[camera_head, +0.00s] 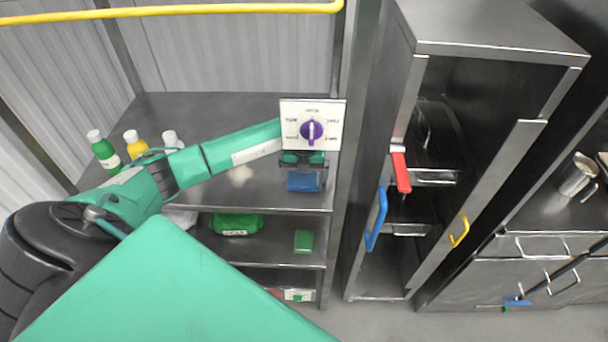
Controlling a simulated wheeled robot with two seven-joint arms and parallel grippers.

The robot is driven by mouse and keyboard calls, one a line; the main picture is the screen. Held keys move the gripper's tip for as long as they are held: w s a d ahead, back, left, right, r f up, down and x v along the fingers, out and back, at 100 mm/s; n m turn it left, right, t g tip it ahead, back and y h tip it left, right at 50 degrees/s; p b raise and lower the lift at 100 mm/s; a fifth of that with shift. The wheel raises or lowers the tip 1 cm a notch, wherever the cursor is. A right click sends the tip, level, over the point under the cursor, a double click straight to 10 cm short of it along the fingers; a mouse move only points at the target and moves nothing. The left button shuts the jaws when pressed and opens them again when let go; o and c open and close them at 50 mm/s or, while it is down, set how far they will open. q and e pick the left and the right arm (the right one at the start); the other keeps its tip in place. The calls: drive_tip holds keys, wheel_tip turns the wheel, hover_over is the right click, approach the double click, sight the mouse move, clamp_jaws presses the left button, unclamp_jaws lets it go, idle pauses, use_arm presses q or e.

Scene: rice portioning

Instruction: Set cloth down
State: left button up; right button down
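My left arm reaches across from the left over the top shelf. My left gripper (304,166) is at the shelf's right end, partly hidden behind a white dial panel. A small blue item (304,181), which looks like a folded cloth, is directly below the gripper and seems to touch it. I cannot tell whether the fingers are closed on it or whether it rests on the shelf (266,198). My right gripper is not in view.
The white panel with a purple knob (312,131) stands close to the gripper. Green (106,154), yellow (134,145) and white (171,140) bottles stand at the back left. Green items (235,222) lie on the shelf below. A steel cabinet (376,170) stands at right. A pale patch (240,177) is on the top shelf.

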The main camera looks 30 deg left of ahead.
sight(304, 178)
use_arm(q)
drive_tip(key=shift+r, duration=0.25)
wheel_tip(304, 178, up, 12)
drive_tip(key=b, duration=0.5)
drive_tip(key=shift+f, duration=0.1)
